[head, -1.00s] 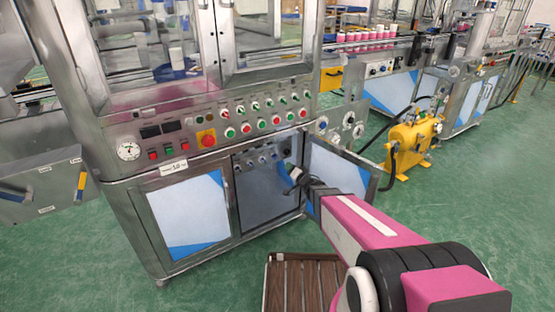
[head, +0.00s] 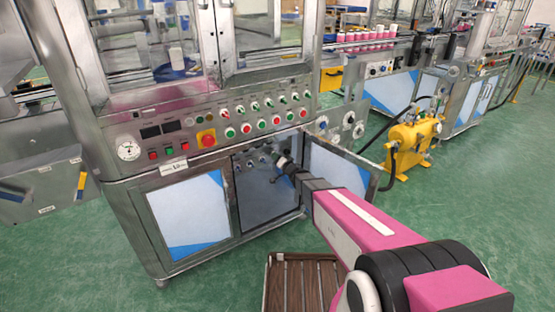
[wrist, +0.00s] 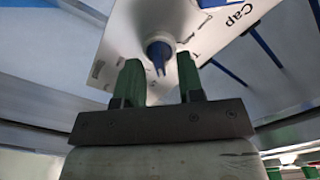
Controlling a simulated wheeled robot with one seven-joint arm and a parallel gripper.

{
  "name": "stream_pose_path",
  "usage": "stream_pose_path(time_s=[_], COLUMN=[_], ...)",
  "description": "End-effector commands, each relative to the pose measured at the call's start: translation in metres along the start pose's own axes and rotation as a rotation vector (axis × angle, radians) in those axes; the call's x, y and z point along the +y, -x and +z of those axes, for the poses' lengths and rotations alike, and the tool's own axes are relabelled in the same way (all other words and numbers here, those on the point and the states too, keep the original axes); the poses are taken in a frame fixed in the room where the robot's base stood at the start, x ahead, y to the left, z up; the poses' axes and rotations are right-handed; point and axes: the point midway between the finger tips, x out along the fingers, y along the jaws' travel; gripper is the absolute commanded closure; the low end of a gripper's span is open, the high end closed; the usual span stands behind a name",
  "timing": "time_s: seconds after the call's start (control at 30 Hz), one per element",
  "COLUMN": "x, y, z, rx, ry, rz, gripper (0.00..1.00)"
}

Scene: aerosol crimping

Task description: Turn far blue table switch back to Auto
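In the wrist view a blue switch knob (wrist: 159,53) with a pale collar stands out from a white plate (wrist: 207,40) marked "Cap". My gripper (wrist: 158,82) has two green fingers, apart and empty, one on each side below the knob; I cannot tell whether they touch it. In the head view my gripper (head: 283,160) reaches into the open cabinet, at the upper part of its inner panel (head: 258,198). Small switches (head: 252,163) show in a row to its left. The knob's position marks are not readable, and the gripper hides part of the row.
Above the cabinet is a sloped panel with red and green buttons (head: 247,128) and a red emergency stop (head: 207,139). A slatted brown platform (head: 290,285) lies on the floor below. A yellow pump (head: 410,145) stands farther right.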

Motion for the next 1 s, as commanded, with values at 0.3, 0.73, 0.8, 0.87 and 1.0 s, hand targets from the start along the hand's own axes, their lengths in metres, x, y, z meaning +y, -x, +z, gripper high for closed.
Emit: stream_pose_path(time_s=[0.3,0.73,0.8,0.87,1.0], x=[-0.0002,-0.0001,-0.0002,-0.0003,-0.0008], y=[-0.0036,-0.0034,-0.0034,-0.0034,-0.0034], z=[0.0001,0.0003,0.0003,0.0003,0.0005], rx=[0.000,0.000,0.000,0.000,-0.001], ry=[0.000,0.016,0.033,0.055,0.132], rz=[0.000,0.000,0.000,0.000,0.000], gripper=[0.68,1.00,1.00,1.00,1.00])
